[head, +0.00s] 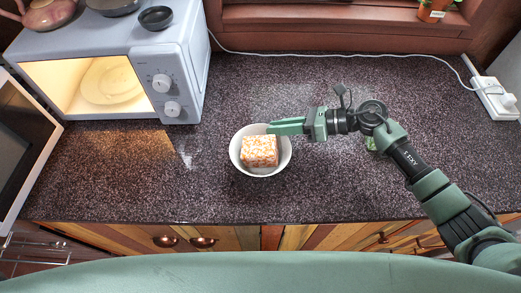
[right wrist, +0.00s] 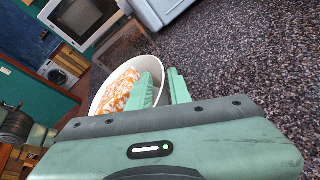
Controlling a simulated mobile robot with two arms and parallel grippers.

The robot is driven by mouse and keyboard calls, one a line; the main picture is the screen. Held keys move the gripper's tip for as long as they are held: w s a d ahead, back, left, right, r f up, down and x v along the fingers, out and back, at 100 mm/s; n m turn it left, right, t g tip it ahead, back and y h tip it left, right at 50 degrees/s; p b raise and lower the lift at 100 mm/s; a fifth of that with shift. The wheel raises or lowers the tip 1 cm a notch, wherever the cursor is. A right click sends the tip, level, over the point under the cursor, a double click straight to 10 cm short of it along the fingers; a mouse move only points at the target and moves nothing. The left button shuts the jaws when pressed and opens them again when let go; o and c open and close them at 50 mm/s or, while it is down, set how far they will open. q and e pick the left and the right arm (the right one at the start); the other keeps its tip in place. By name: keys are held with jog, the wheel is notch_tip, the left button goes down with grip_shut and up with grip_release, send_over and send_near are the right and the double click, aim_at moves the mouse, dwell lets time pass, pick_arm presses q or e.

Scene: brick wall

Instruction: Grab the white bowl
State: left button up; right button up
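The white bowl (head: 285,158) stands upright on the dark speckled counter and holds an orange-and-white block (head: 260,151). My right gripper (head: 271,128) reaches in from the right, its green fingertips at the bowl's upper right rim. In the right wrist view the fingers (right wrist: 161,84) have a gap between them. The left finger overlaps the bowl (right wrist: 97,100) and the right finger is over the counter side. I cannot tell whether either finger touches the rim. My left gripper is not in view.
A lit microwave (head: 178,63) with its door open stands at the left, with a small dark bowl (head: 156,18) on top. A white power strip (head: 494,98) and cable lie at the back right.

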jog(key=shift+x, duration=1.4)
grip_shut()
jog(key=shift+d, duration=0.1)
jog(key=shift+r, duration=0.1)
